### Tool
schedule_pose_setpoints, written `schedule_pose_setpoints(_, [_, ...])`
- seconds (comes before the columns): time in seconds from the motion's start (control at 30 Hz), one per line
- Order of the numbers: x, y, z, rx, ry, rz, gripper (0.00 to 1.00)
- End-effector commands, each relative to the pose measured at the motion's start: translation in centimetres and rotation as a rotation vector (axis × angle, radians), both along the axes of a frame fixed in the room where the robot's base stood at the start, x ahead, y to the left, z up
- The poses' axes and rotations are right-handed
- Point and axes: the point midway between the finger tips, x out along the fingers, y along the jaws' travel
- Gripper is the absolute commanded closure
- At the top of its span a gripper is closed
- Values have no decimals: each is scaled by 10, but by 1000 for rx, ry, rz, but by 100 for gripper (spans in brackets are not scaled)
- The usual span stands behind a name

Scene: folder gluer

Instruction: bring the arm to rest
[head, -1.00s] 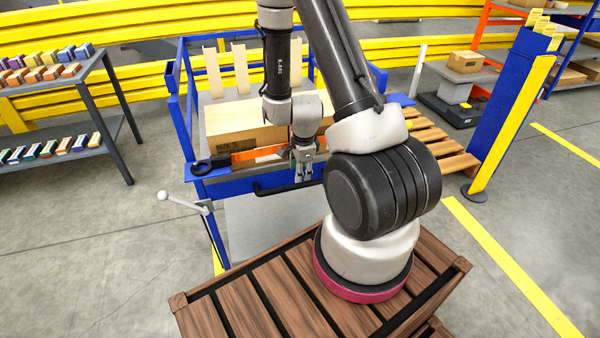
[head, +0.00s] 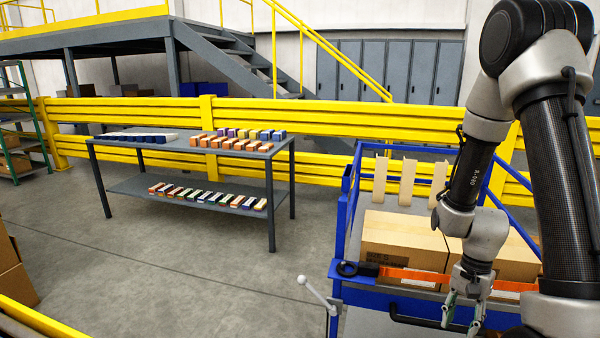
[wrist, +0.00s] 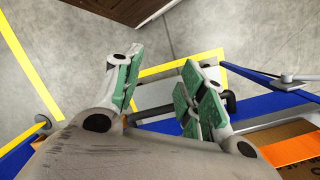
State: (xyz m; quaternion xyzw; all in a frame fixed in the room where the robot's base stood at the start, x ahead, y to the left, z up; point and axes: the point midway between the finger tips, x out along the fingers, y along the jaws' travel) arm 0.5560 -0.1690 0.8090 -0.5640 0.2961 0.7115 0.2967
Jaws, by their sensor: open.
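My arm stands at the right of the head view, bent over with its wrist hanging down. My gripper (head: 462,312) points downward at the front of the blue cart (head: 385,301), near its black handle. In the wrist view my gripper (wrist: 160,92) shows its two green-padded fingers spread apart, with nothing between them. Below the fingers are the cart's edge and the floor. I cannot tell the exact gap between the fingers and the cart.
The cart holds cardboard boxes (head: 405,240) behind an orange strap (head: 415,275). A lever with a white knob (head: 318,295) sticks out at its left. A grey table (head: 270,150) with small coloured boxes stands left, before a yellow guard rail (head: 330,115). Open floor lies between.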

Motion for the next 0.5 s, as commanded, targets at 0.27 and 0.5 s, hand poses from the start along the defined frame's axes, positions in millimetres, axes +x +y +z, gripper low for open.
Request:
schedule_pose_setpoints(0.27, [-26, 8, 116, 71, -52, 464, 59])
schedule_pose_setpoints(0.5, [-63, 12, 210, 34, -174, 761, 59])
